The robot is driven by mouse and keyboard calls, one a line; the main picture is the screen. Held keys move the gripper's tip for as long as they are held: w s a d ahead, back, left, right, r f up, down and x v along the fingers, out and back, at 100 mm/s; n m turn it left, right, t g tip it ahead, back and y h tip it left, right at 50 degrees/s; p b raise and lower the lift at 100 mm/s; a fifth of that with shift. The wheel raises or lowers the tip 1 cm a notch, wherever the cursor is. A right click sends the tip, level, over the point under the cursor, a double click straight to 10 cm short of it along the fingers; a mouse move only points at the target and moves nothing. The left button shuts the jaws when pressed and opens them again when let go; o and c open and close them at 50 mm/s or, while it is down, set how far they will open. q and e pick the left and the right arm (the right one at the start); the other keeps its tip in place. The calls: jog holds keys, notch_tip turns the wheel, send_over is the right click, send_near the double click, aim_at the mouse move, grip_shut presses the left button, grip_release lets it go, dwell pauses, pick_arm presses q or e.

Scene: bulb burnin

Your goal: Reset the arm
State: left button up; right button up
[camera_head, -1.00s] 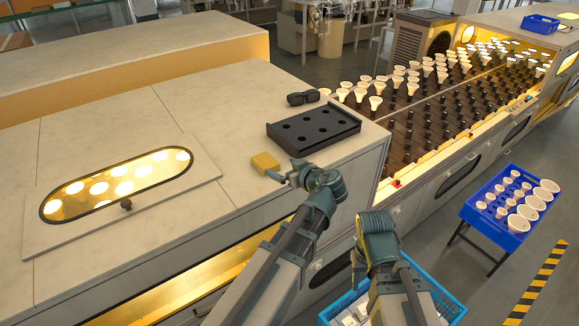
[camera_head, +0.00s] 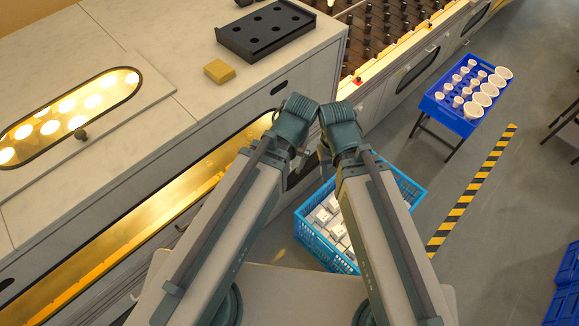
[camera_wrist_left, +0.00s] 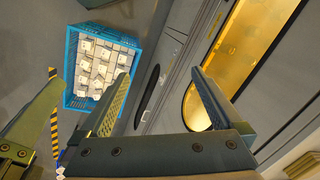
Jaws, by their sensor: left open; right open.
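Both of my arms reach forward in the head view, their wrists side by side and close together above the floor at the counter's front. My right gripper (camera_head: 322,153) points down past its wrist and is partly hidden; it is open, with nothing seen in it. My left gripper (camera_wrist_left: 160,76) is open and empty in the left wrist view, its two fingers apart. In the head view my left wrist mostly hides it. Part of my right arm's end shows at the left edge of the left wrist view.
A blue crate (camera_head: 412,190) of white boxes stands below my right arm. The counter (camera_head: 150,50) holds a yellow block (camera_head: 219,71) and a black holed tray (camera_head: 268,47). A blue tray of bulbs (camera_head: 440,109) stands right on a stand. Striped floor tape (camera_head: 470,195) runs beside open floor.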

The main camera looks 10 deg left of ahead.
pick_arm(q)
jog(key=shift+s+d+f+m+g+h, duration=0.15)
jog(key=shift+s+d+m+g+h, duration=0.35)
jog(key=shift+s+d+m, duration=0.55)
jog(key=shift+a+f+n, duration=0.1)
jog(key=shift+n, duration=0.15)
notch_tip(320, 180, down, 10)
jog(key=b, duration=0.9)
jog(key=shift+r+b, duration=0.25)
jog(key=shift+b, duration=0.1)
